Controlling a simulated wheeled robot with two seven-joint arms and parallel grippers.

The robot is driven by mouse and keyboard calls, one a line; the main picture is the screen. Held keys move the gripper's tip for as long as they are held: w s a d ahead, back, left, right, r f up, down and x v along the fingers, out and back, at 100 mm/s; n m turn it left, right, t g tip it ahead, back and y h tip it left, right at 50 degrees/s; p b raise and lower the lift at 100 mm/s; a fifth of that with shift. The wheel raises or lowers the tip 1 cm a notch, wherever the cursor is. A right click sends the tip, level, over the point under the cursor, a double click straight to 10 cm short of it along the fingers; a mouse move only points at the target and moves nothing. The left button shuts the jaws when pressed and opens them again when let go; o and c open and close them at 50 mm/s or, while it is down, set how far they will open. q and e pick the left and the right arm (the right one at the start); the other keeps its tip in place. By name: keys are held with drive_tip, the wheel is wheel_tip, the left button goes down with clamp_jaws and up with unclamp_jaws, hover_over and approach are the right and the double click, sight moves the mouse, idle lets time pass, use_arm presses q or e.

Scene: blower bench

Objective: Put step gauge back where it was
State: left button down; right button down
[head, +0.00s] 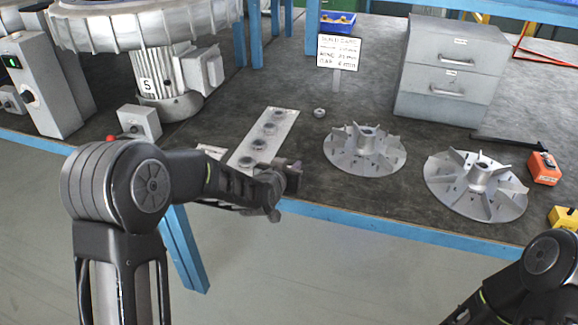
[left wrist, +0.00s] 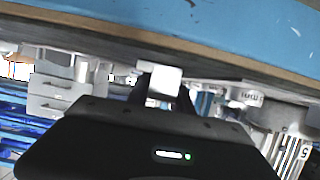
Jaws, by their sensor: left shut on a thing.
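My left gripper (head: 290,176) is over the front edge of the bench, just right of the near end of a pale plate with several round pieces (head: 265,138). In the left wrist view the left gripper (left wrist: 163,88) is shut on a small pale block, which I take to be the step gauge (left wrist: 164,80). In the head view the fingers hide most of it. Part of my right arm shows at the lower right, but its gripper is out of view.
Two finned impeller discs (head: 365,149) (head: 477,184) lie right of the gripper. A small ring (head: 319,113), a sign (head: 339,52) and a grey drawer cabinet (head: 452,68) stand behind. An orange block (head: 544,168) is at the right. A blower motor (head: 165,75) fills the back left.

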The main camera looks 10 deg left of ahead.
use_arm(q)
drive_tip(key=c, duration=1.6)
unclamp_jaws()
drive_tip(key=shift+f, duration=0.15)
drive_tip(key=o, duration=0.5)
drive_tip(key=shift+r, duration=0.2)
drive_tip(key=p+v, duration=0.1)
drive_tip(key=v, duration=1.1)
drive_tip(key=shift+f, duration=0.1)
